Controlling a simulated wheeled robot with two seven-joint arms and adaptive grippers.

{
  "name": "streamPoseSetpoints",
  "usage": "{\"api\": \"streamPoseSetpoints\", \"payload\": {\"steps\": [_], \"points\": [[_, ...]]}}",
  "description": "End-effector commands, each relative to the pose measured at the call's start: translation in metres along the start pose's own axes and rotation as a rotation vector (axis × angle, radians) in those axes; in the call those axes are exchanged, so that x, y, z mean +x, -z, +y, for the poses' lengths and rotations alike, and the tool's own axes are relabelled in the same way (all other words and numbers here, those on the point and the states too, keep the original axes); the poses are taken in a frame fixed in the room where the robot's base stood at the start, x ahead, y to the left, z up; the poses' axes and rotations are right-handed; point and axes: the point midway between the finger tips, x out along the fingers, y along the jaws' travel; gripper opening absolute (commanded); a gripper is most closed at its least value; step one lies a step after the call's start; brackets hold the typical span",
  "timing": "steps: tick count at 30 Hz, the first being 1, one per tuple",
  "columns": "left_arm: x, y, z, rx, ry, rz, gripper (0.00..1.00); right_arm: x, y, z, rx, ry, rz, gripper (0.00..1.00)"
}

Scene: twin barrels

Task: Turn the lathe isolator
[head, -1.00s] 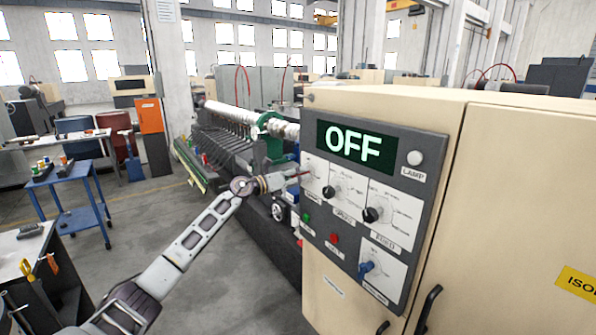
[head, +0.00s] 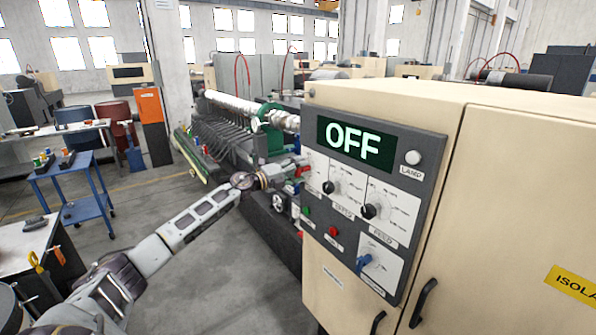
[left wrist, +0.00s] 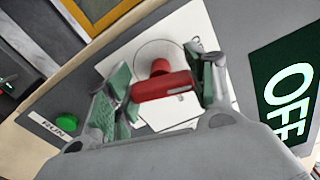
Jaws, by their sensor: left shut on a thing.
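The control panel (head: 322,211) on the cream cabinet has a lit display (head: 353,141) that reads OFF. A red switch handle (head: 303,171) is at the panel's upper left, partly covered by my gripper; its label is hidden. It also shows in the left wrist view as a red bar (left wrist: 163,88) on a round base over a white plate. My left gripper (head: 297,168) is at this handle, and in the left wrist view its green-padded fingers (left wrist: 165,82) are on either side of the bar, shut on it. My right gripper is not in view.
The panel also has black knobs (head: 369,211), a green button (head: 306,210), a red button (head: 334,231), a blue handle (head: 363,263) and a lamp (head: 413,158). The lathe (head: 230,152) stands behind my gripper. A blue trolley (head: 86,207) is at left; floor between is clear.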

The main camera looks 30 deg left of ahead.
Motion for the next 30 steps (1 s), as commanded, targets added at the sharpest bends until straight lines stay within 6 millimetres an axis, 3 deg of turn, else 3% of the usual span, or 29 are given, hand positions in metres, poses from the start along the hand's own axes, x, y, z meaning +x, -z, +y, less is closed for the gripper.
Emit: {"api": "streamPoseSetpoints", "payload": {"steps": [12,28,29,30], "points": [[-0.0002,-0.0007,0.0016,-0.235,-0.001,-0.002,0.31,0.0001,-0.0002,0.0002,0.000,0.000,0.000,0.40],[-0.0001,-0.0006,0.0015,-0.268,0.000,-0.002,0.31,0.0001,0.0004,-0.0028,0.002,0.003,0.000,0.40],[-0.0001,-0.0005,0.0015,-0.268,0.000,-0.002,0.57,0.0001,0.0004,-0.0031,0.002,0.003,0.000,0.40],[-0.0001,-0.0005,0.0015,-0.268,0.000,-0.001,0.62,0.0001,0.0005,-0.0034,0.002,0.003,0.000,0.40]]}}
